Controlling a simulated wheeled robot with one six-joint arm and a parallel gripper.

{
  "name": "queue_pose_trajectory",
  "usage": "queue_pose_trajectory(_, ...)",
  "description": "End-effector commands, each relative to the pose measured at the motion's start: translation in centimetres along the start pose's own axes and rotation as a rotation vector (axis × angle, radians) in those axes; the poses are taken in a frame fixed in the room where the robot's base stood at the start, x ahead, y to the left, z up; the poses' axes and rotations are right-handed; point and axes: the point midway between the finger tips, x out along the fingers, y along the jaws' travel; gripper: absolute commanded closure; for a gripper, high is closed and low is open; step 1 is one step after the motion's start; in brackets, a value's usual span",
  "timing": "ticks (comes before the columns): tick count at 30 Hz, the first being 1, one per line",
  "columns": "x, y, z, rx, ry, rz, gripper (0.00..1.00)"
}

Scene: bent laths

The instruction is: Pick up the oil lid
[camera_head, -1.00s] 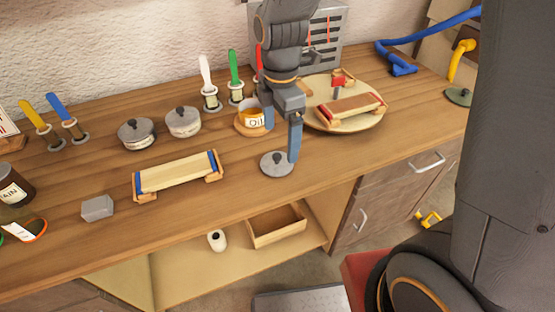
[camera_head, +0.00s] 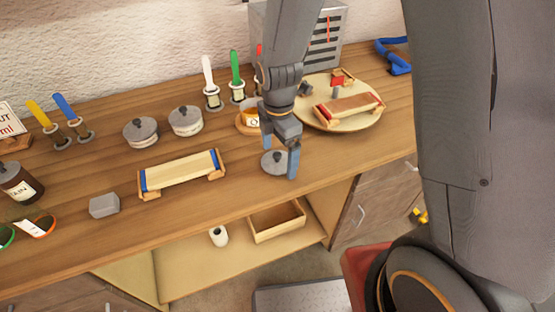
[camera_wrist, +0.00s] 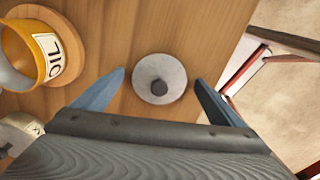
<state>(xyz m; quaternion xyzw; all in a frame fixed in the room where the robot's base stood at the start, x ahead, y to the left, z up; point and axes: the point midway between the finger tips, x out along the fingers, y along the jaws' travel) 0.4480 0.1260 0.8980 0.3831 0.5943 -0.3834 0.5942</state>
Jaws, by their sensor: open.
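The oil lid (camera_head: 272,163) is a round grey disc with a dark knob, lying flat on the workbench near its front edge. In the wrist view the lid (camera_wrist: 143,88) sits ahead of and between the two blue fingers. My gripper (camera_head: 281,163) is open above the lid, with one finger on each side of it in the head view. In the wrist view my gripper (camera_wrist: 159,92) holds nothing. The orange oil pot (camera_head: 243,124), labelled OIL, stands just behind my gripper and is partly hidden by it; it also shows in the wrist view (camera_wrist: 18,50).
Two lidded grey pots (camera_head: 186,121) stand to the left. A clamped wooden lath (camera_head: 180,174) and a grey block (camera_head: 104,205) lie left on the bench (camera_head: 225,190). A round board (camera_head: 361,121) with another clamped lath is to the right.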

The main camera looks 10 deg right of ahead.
Motion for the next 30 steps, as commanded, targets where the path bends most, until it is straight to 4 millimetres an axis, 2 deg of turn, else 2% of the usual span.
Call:
queue_pose_trajectory(7,0.1,0.0,0.0,0.0,0.0,0.0,0.09)
queue_pose_trajectory(15,0.1,0.0,0.0,0.0,0.0,0.0,0.52)
queue_pose_trajectory(25,-0.1,0.1,0.0,0.0,0.0,0.001,0.52)
queue_pose_trajectory(30,-1.3,0.1,0.0,0.0,0.0,0.003,0.52)
